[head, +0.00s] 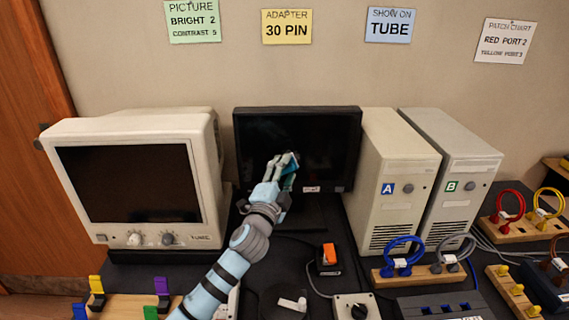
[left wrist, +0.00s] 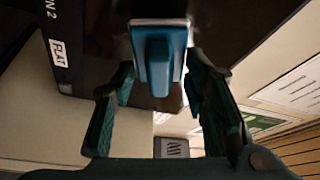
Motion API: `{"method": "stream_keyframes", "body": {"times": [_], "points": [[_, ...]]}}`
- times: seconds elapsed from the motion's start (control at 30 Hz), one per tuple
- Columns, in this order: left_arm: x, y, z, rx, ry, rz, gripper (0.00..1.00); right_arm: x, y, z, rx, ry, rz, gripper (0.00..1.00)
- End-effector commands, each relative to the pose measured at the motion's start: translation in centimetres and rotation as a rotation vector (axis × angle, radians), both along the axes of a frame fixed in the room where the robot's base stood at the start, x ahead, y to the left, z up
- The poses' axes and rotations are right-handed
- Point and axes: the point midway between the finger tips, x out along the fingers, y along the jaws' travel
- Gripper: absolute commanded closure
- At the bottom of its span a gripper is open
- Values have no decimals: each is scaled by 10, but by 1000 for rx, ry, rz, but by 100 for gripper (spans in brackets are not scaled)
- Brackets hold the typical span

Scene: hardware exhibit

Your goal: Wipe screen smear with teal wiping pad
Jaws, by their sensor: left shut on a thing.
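The teal wiping pad (head: 288,183) is in my left gripper (head: 287,160), in front of the black flat screen (head: 335,135). In the left wrist view the pad (left wrist: 160,58) has a teal grip and a pale edge. It sits between the two dark fingers of the left gripper (left wrist: 160,90), its face towards the dark screen (left wrist: 225,25). I cannot tell if it touches the glass. A dull brownish patch shows just below the pad in the wrist view; I cannot tell if it is the smear. No smear is clear in the head view. My right gripper is not in view.
A beige tube monitor (head: 135,180) stands left of the flat screen. Two beige computer towers, A (head: 388,180) and B (head: 450,170), stand close on its right. An orange switch (head: 329,254), a black-knob box (head: 357,307) and cable boards crowd the dark table.

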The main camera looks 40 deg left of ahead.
Motion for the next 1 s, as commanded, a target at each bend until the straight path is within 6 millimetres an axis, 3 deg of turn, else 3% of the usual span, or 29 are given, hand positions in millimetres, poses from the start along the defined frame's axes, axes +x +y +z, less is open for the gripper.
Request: {"method": "stream_keyframes", "body": {"times": [0.13,0.47,0.73,1.0], "points": [[-14,-11,1,0,1,0,86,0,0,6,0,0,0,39],[-17,-13,0,0,0,-1,86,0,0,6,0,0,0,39],[-39,-29,1,0,1,0,86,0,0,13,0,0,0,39],[-40,-30,0,0,-1,0,86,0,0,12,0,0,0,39]]}}
